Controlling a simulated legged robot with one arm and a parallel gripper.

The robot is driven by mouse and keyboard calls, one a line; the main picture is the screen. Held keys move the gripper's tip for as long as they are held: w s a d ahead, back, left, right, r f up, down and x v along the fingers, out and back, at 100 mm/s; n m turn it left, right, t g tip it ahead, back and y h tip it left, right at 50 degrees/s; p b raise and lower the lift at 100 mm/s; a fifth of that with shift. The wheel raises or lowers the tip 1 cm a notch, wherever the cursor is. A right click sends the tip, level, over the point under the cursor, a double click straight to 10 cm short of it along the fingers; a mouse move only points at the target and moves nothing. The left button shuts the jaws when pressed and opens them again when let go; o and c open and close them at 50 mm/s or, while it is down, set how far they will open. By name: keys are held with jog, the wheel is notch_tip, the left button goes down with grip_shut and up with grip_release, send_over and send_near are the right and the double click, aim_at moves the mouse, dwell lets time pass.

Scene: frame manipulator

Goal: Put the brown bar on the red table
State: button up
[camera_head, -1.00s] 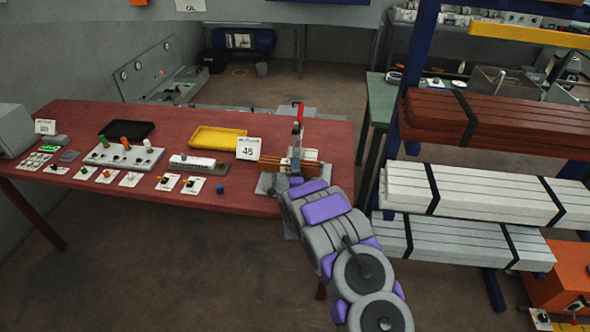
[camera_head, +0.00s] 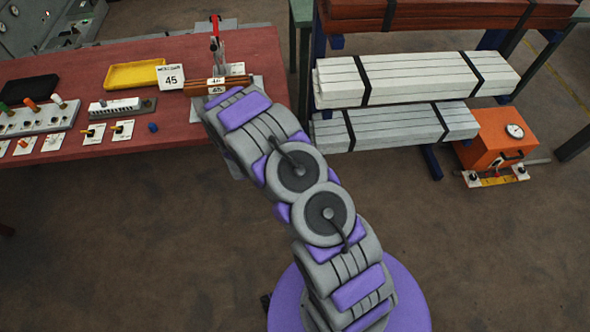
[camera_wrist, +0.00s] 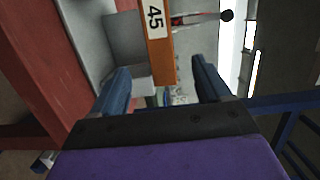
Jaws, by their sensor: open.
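The brown bar (camera_head: 200,90) lies at the right end of the red table (camera_head: 255,50), at a grey clamp-like device with a red handle (camera_head: 215,28). A white "45" label shows on it. In the wrist view the bar (camera_wrist: 161,62) appears orange-brown, with its end in the gap between the fingers of my gripper (camera_wrist: 160,80). The gripper is open and both blue fingers stand apart from the bar. I cannot tell how deep the bar sits between them. In the head view my arm hides the gripper and part of the device.
A yellow tray (camera_head: 134,74), a "45" card (camera_head: 172,77) and a switch panel (camera_head: 40,116) are on the table. A rack with white bars (camera_head: 415,76) stands to the right. An orange box with a gauge (camera_head: 495,140) is on the floor. Floor in front is clear.

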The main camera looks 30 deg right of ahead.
jog(key=s+r+n+g+y, duration=0.2)
jog(key=s+r+n+g, duration=0.65)
jog(key=s+r, duration=0.4)
jog(key=s+r+n+g, duration=0.3)
jog(key=s, duration=1.1)
jog(key=s+d+r+n+g, duration=0.1)
jog(key=s+r+n+g, duration=0.2)
jog(key=s, duration=1)
jog(key=s+r+n+g, duration=0.4)
jog(key=s+g, duration=0.1)
jog(key=s, duration=0.9)
jog(key=shift+s+d+n, duration=0.15)
jog(key=shift+s+n, duration=0.15)
jog(key=shift+n, duration=0.05)
notch_tip(320, 180, down, 2)
jog(key=shift+f+b, duration=0.25)
jog(key=shift+b, duration=1)
